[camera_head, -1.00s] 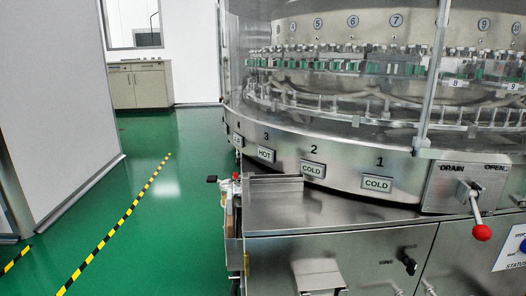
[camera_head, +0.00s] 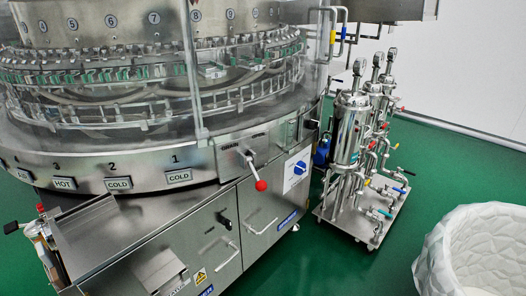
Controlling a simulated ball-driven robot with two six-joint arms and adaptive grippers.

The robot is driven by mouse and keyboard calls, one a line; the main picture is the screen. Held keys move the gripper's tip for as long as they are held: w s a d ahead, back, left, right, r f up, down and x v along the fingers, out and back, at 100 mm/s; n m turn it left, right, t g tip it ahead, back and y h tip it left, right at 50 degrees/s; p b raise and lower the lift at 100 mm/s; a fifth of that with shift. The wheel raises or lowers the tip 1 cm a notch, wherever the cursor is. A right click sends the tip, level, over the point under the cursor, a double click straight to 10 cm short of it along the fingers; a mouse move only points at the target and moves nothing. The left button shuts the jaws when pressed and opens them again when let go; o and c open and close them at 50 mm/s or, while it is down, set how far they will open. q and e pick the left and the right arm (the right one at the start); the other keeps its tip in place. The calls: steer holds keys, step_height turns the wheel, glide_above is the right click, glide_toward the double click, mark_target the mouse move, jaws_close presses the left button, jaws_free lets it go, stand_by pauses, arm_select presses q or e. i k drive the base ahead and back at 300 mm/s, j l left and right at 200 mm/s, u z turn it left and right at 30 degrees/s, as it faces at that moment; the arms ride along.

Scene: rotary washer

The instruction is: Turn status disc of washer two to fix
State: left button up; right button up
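A rotary washer (camera_head: 135,178) of steel with a clear guard fills the left and middle of the head view. A white status plate with a round blue disc (camera_head: 299,168) is on its front cabinet, right of the red-tipped lever (camera_head: 261,185). The disc's setting and lettering are too small to read. I cannot tell whether this is washer two. Neither of my grippers is in view.
A filter skid (camera_head: 352,130) with steel cylinders, gauges and valves stands right of the washer. A large white lined bin (camera_head: 470,250) is at the lower right. Green floor (camera_head: 335,258) is free between them. A cabinet knob and handles stick out from the washer front.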

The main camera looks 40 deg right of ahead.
mark_target(300, 168)
steer(key=z, duration=1.3)
